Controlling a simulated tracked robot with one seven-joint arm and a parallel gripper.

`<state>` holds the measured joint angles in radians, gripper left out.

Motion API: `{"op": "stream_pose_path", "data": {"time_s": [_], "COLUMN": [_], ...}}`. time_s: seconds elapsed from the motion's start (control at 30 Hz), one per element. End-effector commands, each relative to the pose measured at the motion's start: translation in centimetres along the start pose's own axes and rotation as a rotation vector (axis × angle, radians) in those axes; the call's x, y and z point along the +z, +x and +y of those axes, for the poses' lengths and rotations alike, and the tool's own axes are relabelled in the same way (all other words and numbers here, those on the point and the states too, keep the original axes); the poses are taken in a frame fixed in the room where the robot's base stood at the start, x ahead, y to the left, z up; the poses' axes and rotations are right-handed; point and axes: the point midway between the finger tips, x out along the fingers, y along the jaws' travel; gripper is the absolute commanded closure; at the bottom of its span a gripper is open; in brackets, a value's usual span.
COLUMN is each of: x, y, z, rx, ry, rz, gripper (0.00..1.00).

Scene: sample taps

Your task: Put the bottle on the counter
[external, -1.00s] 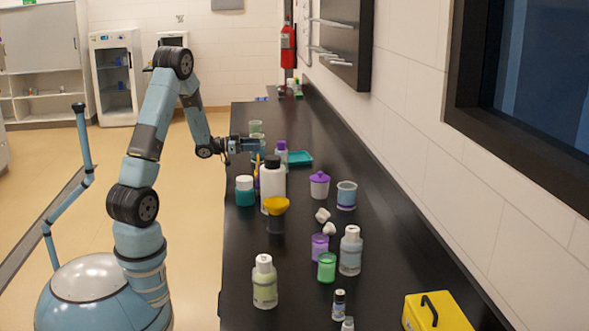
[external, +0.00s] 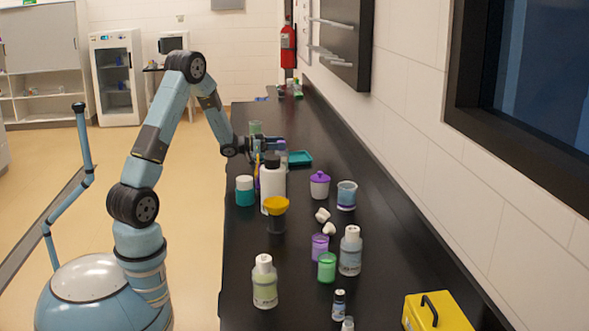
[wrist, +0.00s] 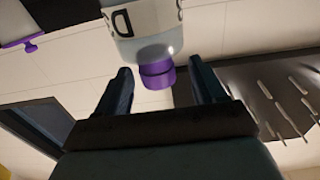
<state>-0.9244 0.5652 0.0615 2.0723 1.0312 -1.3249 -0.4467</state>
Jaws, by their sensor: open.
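A bottle with a purple cap (external: 281,147) is on the black counter (external: 300,118), in the far group of vessels. Its lower part is partly hidden by nearer items. In the wrist view, upside down, its clear body (wrist: 145,22) and purple cap (wrist: 157,75) show between my two fingers. My gripper (wrist: 163,69) is open, with a finger on each side of the cap and space beside it. In the external view my gripper (external: 270,145) reaches over the counter from the left, at the bottle's cap height. I cannot tell whether the bottle's base touches the counter.
A white bottle with a black cap (external: 272,185) and a teal jar (external: 244,190) stand just in front. A purple-lidded cup (external: 319,185), a beaker (external: 346,195) and a yellow box (external: 436,312) stand right.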

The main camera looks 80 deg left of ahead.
Motion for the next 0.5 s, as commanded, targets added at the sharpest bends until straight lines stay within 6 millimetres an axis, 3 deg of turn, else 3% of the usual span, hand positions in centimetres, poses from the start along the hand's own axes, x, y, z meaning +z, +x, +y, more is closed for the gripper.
{"op": "stream_pose_path", "data": {"time_s": [0.2,0.5], "x": [-0.2,-0.1], "y": [2.9,3.4], "z": [0.2,0.2], "rx": [0.002,0.001], "ry": [0.001,0.001], "rz": [0.0,-0.001], "gripper": [0.31,0.33]}}
